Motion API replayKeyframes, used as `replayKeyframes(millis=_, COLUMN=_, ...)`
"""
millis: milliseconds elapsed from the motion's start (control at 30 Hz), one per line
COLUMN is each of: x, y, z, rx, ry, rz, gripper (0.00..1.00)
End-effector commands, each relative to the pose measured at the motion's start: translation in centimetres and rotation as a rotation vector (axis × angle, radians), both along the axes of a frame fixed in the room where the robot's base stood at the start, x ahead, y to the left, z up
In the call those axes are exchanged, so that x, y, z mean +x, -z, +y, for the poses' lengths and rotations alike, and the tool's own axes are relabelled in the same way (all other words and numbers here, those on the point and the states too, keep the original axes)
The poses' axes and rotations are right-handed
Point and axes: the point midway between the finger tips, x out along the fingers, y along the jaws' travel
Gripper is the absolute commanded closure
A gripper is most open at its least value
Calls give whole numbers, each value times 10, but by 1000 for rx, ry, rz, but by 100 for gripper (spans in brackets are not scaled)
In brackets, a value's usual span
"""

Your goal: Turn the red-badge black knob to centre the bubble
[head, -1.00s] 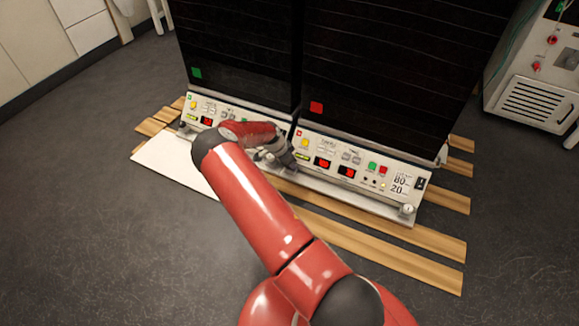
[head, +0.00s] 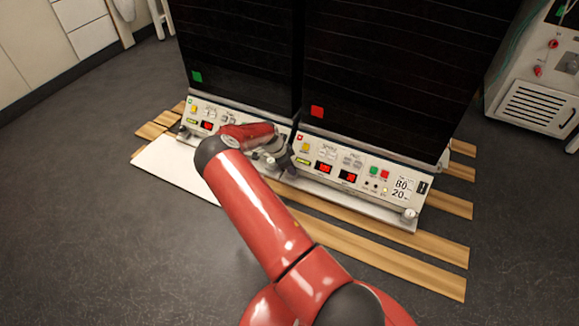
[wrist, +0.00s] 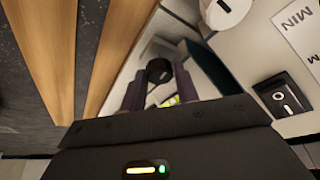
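My gripper (head: 285,168) is low at the left end of this panel. In the wrist view, a black knob (wrist: 158,72) lies between the tips of my gripper (wrist: 160,76). The fingers stand apart, with a narrow gap showing beside the knob; contact cannot be told. A yellow-green patch (wrist: 171,101), perhaps the bubble level, shows between the fingers, partly hidden. The bubble itself cannot be made out.
A green-badge unit (head: 197,77) stands close on the left. A white round knob (wrist: 222,10) and a black switch (wrist: 282,97) are near my gripper in the wrist view. Wooden slats (head: 400,256) lie under the units. A white machine (head: 535,105) stands at right.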

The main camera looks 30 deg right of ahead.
Motion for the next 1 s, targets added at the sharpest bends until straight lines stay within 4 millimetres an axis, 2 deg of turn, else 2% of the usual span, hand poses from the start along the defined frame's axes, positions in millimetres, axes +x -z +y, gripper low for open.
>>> replayKeyframes(millis=367, x=0, y=-4, z=2, rx=0, ry=-1, rz=0, gripper=63)
replayKeyframes(millis=700, x=3, y=-54, z=22, rx=1, ry=-3, rz=-1, gripper=63)
replayKeyframes(millis=833, x=3, y=-67, z=28, rx=1, ry=-1, rz=0, gripper=63)
replayKeyframes(millis=1000, x=3, y=-72, z=30, rx=0, ry=-1, rz=2, gripper=63)
